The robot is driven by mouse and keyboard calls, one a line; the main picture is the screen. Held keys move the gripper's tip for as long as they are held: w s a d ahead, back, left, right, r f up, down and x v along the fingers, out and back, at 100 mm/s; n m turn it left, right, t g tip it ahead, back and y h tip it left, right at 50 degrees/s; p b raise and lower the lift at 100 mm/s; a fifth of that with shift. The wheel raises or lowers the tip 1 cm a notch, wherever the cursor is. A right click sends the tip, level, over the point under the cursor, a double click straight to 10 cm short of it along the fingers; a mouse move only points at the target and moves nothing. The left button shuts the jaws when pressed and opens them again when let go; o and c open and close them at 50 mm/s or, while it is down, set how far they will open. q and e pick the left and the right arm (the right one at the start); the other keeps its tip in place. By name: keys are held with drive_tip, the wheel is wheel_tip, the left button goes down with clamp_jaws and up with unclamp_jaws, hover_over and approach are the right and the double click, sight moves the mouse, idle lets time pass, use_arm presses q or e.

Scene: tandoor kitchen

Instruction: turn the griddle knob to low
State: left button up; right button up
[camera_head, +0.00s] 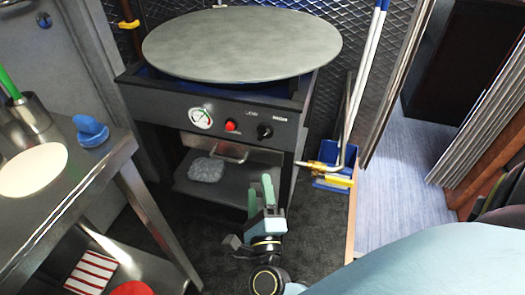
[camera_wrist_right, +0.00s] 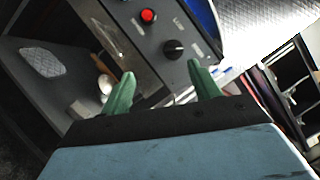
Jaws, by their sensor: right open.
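The griddle (camera_head: 240,42) is a large round grey plate on a dark stand. Its front panel (camera_head: 170,112) carries a dial gauge, a red button and a black knob (camera_head: 265,132). In the right wrist view the knob (camera_wrist_right: 173,49) has a light pointer mark and faint labels too small to read. My right gripper (camera_head: 260,190) is below and in front of the panel, apart from the knob. Its green fingers (camera_wrist_right: 160,90) are open and empty, with the knob beyond the gap between them. My left gripper is not in view.
A red button (camera_wrist_right: 148,15) sits left of the knob. Below the panel, a shelf with a handle (camera_head: 230,153) holds a grey mesh item (camera_head: 206,169). A steel table (camera_head: 85,165) stands at left. A blue bucket (camera_head: 328,165) with long poles stands at right.

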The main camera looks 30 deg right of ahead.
sight(262, 137)
drive_tip(key=w+d+r+m, duration=0.1)
drive_tip(key=w+d, duration=0.1)
drive_tip(key=w, duration=0.1)
drive_tip(key=w+d+r+m+h+b, duration=0.1)
drive_tip(key=w+d, duration=0.2)
drive_tip(key=w+d+r+m+h, duration=0.1)
drive_tip(key=w+d+r, duration=0.1)
drive_tip(key=w, duration=0.1)
drive_tip(key=shift+w+d+g+b, duration=0.2)
drive_tip(key=shift+w+g+b, duration=0.1)
drive_tip(key=shift+w+g, duration=0.1)
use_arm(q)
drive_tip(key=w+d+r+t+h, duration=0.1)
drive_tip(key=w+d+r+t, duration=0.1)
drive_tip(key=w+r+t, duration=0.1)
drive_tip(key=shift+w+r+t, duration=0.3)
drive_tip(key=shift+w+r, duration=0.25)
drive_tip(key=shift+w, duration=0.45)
use_arm(e)
drive_tip(key=shift+w+d+r, duration=0.15)
drive_tip(key=shift+w+d, duration=0.1)
drive_tip(key=shift+w, duration=0.15)
drive_tip(key=c, duration=0.9)
